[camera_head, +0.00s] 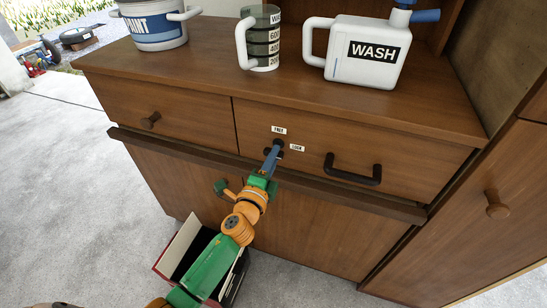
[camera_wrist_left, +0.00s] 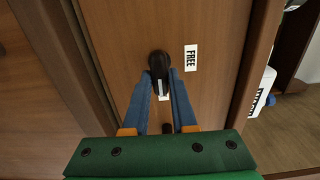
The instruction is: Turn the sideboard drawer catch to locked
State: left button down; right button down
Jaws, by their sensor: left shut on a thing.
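In the wrist view the pointer is turned square to the FREE label (camera_wrist_left: 191,58), towards the LOCK side. The fingers partly hide the catch. My right gripper is out of view.
A black bar handle (camera_head: 352,170) is right of the catch. A wooden ledge (camera_head: 330,188) runs below the drawers. A paint pot (camera_head: 155,25), a measuring jug (camera_head: 262,40) and a WASH can (camera_head: 365,52) stand on top. An open box (camera_head: 178,250) is on the floor.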

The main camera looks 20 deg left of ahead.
pick_arm(q)
jog(key=c, duration=0.7)
grip_release()
jog(key=s, duration=0.7)
jog(key=shift+a, duration=0.15)
